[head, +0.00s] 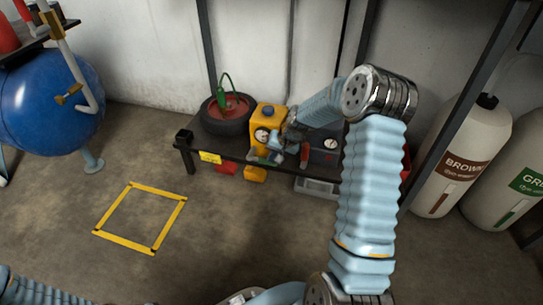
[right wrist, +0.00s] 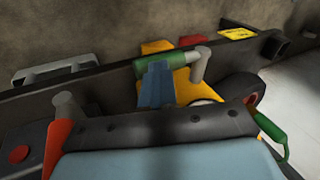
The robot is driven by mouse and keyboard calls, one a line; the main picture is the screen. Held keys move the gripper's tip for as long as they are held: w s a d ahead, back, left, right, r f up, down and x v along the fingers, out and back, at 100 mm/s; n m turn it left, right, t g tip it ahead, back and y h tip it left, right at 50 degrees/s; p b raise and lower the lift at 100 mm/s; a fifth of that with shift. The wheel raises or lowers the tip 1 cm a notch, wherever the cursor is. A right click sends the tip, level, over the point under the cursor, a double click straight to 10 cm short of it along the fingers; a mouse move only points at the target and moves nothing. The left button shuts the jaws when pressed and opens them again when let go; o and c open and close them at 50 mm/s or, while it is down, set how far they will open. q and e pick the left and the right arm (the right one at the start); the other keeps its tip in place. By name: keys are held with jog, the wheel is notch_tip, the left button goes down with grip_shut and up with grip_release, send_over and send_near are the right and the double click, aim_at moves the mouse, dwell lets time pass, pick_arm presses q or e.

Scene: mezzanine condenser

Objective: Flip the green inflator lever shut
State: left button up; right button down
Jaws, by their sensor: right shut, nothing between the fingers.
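The green lever (right wrist: 168,63) shows in the right wrist view as a green grip with a grey arm (right wrist: 200,64) at its right end, at the front of the yellow inflator (right wrist: 185,88). In the head view the yellow inflator (head: 269,117) stands on the low shelf, and my right gripper (head: 271,149) is at its front. The blue fingers of my right gripper (right wrist: 158,80) are shut with nothing between them. Their tips overlap the lower edge of the green grip; I cannot tell if they touch. The gripper partly hides the inflator's front. My left gripper is out of view.
A tyre (head: 228,122) with a green hose (head: 226,88) lies left of the inflator. A dark box with a gauge (head: 325,151) stands right of it. A red lever (right wrist: 56,142) is near my gripper. Gas cylinders (head: 459,150) stand at right. Floor inside the yellow square (head: 137,217) is clear.

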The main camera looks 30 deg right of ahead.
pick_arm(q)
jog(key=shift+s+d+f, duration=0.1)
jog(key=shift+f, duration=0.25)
pick_arm(e)
jog(key=shift+s+d+f, duration=0.2)
jog(key=shift+s+f, duration=0.2)
jog(key=shift+f, duration=0.3)
pick_arm(q)
jog(key=shift+b, duration=0.3)
pick_arm(e)
jog(key=shift+s+f, duration=0.1)
pick_arm(q)
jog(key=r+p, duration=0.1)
jog(key=p, duration=0.1)
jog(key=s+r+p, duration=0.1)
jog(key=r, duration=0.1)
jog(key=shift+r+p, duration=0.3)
jog(key=shift+p, duration=0.1)
pick_arm(e)
jog(key=s+d+r, duration=0.4)
jog(key=s+r, duration=0.3)
jog(key=r, duration=0.1)
jog(key=shift+s+d+r, duration=0.15)
jog(key=shift+d+r, duration=0.15)
jog(key=shift+d, duration=0.05)
